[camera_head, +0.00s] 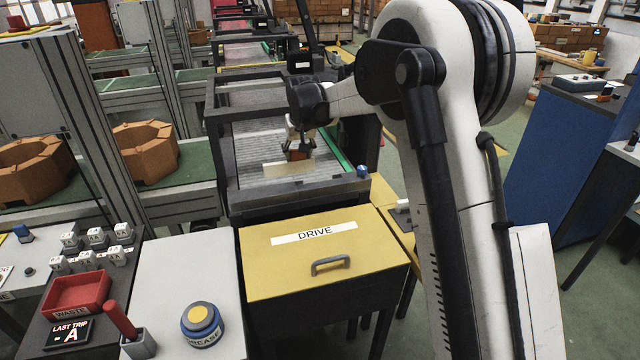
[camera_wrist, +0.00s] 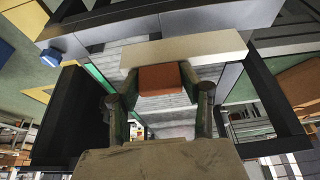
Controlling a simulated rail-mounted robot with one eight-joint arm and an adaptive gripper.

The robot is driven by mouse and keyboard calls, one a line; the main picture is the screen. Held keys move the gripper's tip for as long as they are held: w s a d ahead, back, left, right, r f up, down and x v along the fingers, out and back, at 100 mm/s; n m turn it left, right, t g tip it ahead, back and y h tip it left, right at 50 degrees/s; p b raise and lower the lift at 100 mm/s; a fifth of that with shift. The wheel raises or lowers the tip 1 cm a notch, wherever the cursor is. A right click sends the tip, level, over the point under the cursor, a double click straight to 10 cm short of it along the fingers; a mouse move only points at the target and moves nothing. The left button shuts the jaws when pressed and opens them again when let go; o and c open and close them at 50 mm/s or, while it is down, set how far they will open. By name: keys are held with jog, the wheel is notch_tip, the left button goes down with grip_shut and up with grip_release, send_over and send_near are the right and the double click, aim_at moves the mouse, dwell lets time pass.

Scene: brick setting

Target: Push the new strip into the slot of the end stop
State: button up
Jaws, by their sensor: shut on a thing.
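The new strip (camera_head: 289,168) is a long cream bar over the near end of the roller conveyor. In the wrist view the strip (camera_wrist: 190,47) lies crosswise beyond the fingertips, with a red-brown block (camera_wrist: 160,80) against its middle. My gripper (camera_head: 299,151) is shut on this block, with one finger on each side in the wrist view (camera_wrist: 160,92). The end stop appears to be the grey crosspiece (camera_wrist: 105,30) at the conveyor's end, close to the strip. It also shows in the head view (camera_head: 300,190). I cannot make out its slot, nor whether the strip touches it.
A blue knob (camera_head: 362,171) sits at the crosspiece's right end. Dark side rails flank the rollers. The yellow DRIVE box (camera_head: 325,250) stands in front. A grease tin (camera_head: 202,325) and red waste tray (camera_head: 76,297) are at lower left. Brown brick rings (camera_head: 146,150) stand left.

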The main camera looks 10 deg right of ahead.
jog(key=shift+w+d+f+p, duration=0.2)
jog(key=shift+w+d+f, duration=0.7)
jog(key=shift+d+f, duration=0.85)
jog(key=shift+w+d+f+p, duration=0.15)
jog(key=shift+w+d+f, duration=0.7)
jog(key=shift+d+f, duration=0.9)
jog(key=shift+w+d+f+p, duration=0.2)
jog(key=shift+w+d+f, duration=0.7)
jog(key=shift+d+f, duration=0.85)
jog(key=shift+a+f, duration=0.15)
jog(key=shift+f, duration=0.05)
jog(key=shift+f, duration=0.15)
jog(key=o, duration=1.2)
